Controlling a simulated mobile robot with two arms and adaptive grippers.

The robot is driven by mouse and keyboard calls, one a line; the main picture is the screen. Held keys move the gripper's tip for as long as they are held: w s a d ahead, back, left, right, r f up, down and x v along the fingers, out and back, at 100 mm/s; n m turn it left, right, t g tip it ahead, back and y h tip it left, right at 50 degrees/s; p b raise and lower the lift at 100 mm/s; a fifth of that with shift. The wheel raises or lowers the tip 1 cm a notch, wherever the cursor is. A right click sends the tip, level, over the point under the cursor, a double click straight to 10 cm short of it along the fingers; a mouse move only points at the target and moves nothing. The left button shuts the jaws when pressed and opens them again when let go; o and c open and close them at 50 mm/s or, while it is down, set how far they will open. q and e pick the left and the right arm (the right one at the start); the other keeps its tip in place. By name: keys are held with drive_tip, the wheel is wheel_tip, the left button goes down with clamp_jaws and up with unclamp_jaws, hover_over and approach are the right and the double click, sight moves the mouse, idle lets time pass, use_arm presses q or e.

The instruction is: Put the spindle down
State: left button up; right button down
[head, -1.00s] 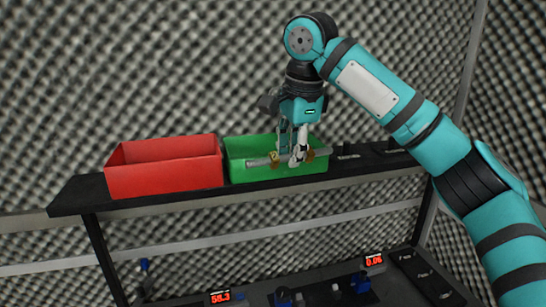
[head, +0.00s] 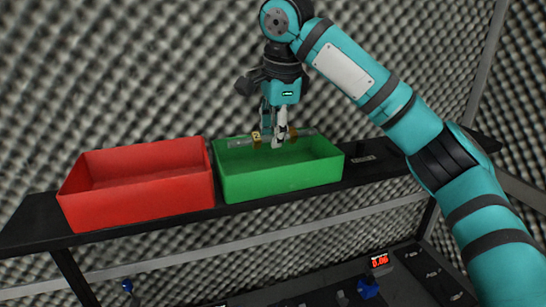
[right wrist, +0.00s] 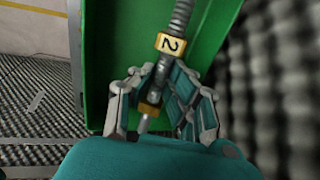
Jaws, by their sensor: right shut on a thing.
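My right gripper (head: 276,138) is shut on the spindle (head: 243,143), a grey metal rod with yellowish collars. It holds the spindle roughly level over the back part of the green bin (head: 285,179). In the right wrist view the spindle (right wrist: 181,18) runs between the fingers (right wrist: 160,100), with a collar marked "2" and the green bin's floor and wall (right wrist: 118,50) beyond. The spindle looks above the bin floor, but I cannot tell the exact gap. My left gripper is not in view.
A red bin (head: 140,200) stands left of the green one on the dark shelf (head: 25,222). Its visible inside looks empty. A foam wall rises behind. Below is a dark bench with a red-digit display (head: 380,261) and blue fixtures.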

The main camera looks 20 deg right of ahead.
drive_tip(key=f, duration=0.1)
drive_tip(key=s+f, duration=0.1)
drive_tip(key=shift+d+f+p, duration=0.1)
drive_tip(key=shift+f+p, duration=0.2)
drive_tip(key=shift+p, duration=0.05)
drive_tip(key=shift+p+x, duration=0.45)
drive_tip(key=shift+x, duration=0.75)
drive_tip(key=shift+w+f, duration=0.15)
drive_tip(key=shift+f, duration=0.3)
drive_tip(key=c, duration=1.7)
unclamp_jaws()
drive_tip(key=shift+o, duration=0.4)
drive_tip(key=shift+r, duration=0.3)
use_arm(q)
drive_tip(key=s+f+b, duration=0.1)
drive_tip(key=b, duration=0.1)
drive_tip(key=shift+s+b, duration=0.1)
drive_tip(key=shift+b, duration=0.25)
use_arm(e)
drive_tip(key=v, duration=1.1)
drive_tip(key=shift+s+r, duration=0.25)
drive_tip(key=shift+r, duration=0.1)
